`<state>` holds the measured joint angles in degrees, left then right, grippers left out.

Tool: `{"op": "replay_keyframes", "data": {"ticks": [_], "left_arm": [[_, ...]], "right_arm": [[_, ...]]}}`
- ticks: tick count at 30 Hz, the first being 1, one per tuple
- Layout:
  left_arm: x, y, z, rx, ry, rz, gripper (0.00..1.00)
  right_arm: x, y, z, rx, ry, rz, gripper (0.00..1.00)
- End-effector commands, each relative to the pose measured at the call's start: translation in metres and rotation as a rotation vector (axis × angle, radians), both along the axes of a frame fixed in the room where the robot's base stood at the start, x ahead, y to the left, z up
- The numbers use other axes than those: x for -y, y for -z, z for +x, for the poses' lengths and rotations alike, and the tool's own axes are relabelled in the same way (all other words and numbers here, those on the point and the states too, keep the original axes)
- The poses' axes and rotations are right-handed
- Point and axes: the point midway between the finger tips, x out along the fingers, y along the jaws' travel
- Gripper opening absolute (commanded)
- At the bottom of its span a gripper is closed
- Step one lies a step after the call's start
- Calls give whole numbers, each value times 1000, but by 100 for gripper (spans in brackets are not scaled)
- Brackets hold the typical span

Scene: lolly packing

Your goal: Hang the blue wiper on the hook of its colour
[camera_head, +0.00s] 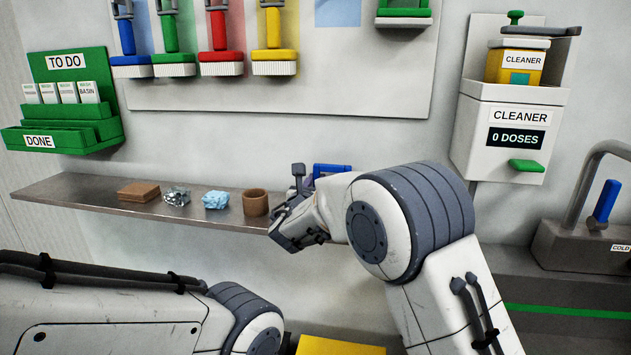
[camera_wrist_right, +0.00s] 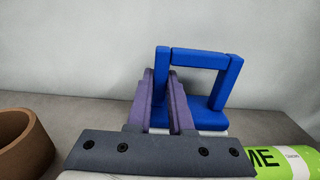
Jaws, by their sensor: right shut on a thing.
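The blue wiper (camera_wrist_right: 215,105) shows in the right wrist view as a blue frame-shaped handle on a blue base with a pale underside. It stands on the grey shelf. The purple-tinted fingers of my right gripper (camera_wrist_right: 162,95) are shut on the left side of its handle. In the head view my right gripper (camera_head: 290,215) is over the shelf's right part, and part of the blue wiper (camera_head: 330,170) shows behind my wrist. A pale blue patch (camera_head: 337,12) is on the wall board at the top; no hook is clear there. My left arm shows, but its gripper does not.
The shelf (camera_head: 60,195) holds a brown block (camera_head: 139,190), crumpled foil (camera_head: 176,196), a light blue cloth (camera_head: 215,200) and a brown ring (camera_head: 256,203). A green-labelled item (camera_wrist_right: 275,160) lies right of the wiper. Coloured brushes hang on the board (camera_head: 350,80). A cleaner dispenser (camera_head: 510,125) is at right.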

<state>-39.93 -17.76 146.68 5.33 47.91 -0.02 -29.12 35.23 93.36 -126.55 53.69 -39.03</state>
Motion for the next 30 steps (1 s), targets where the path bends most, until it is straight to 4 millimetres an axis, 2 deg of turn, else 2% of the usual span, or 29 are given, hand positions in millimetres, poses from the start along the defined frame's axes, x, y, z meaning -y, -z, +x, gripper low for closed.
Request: {"op": "replay_keyframes", "data": {"ticks": [3, 4, 6, 17, 19, 23, 30], "left_arm": [[0, 3, 0, 0, 0, 0, 50], [0, 3, 0, 0, 0, 0, 50], [0, 2, 0, 0, 0, 0, 50], [0, -1, 0, 0, 0, 0, 50], [0, 1, 0, 0, 0, 0, 50], [0, 6, 0, 0, 0, 0, 50], [0, 14, 0, 0, 0, 0, 50]], "right_arm": [[0, 2, 0, 1, 0, 0, 0], [0, 2, 0, 0, 0, 0, 23], [0, 1, 0, 0, 0, 0, 49], [0, -1, 0, 0, 0, 0, 49], [-2, 0, -5, 0, -2, 0, 49], [-6, 1, -26, 0, -3, -1, 49], [-17, 1, -78, 1, -3, 0, 49]]}}
